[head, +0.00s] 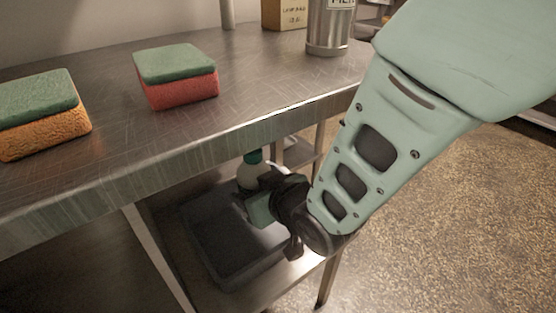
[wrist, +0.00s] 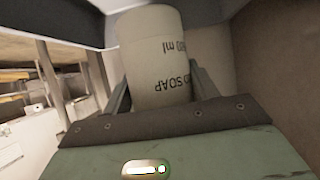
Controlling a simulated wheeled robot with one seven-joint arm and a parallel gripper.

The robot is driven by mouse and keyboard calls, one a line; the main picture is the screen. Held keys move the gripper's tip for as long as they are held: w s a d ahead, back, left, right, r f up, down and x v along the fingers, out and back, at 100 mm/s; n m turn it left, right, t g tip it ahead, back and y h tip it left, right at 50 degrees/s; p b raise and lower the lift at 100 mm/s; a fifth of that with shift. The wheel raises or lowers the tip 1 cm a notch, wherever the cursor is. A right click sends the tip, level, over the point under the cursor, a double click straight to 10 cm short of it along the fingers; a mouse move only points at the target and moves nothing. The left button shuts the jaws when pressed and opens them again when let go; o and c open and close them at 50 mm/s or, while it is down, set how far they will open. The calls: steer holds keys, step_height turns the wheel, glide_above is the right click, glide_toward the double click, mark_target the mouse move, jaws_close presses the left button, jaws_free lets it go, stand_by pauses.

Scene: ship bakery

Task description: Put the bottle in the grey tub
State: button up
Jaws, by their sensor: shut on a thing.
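The bottle (head: 250,177) is pale with a green top and shows below the table's front edge in the head view. In the wrist view the bottle (wrist: 157,60) carries the words "SOAP" and "ml", upside down, and stands between my fingers. My gripper (wrist: 158,95) is shut on it. In the head view my gripper (head: 257,200) is above the dark grey tub (head: 232,282) on the lower shelf.
The metal table (head: 110,130) overhangs the shelf, its front edge close above my gripper. On it are a green-and-red sponge (head: 178,80), a green-and-orange sponge (head: 42,115), a metal canister (head: 329,30) and a cardboard box (head: 285,14). Open floor (head: 450,220) lies to the right.

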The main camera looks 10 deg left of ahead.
step_height(320, 180, down, 8)
steer(key=b, duration=0.2)
steer(key=shift+f+b, duration=0.25)
steer(key=shift+b, duration=0.1)
steer(key=shift+f, duration=0.1)
steer(key=shift+f, duration=0.15)
steer(key=o, duration=1.4)
steer(key=shift+o, duration=0.2)
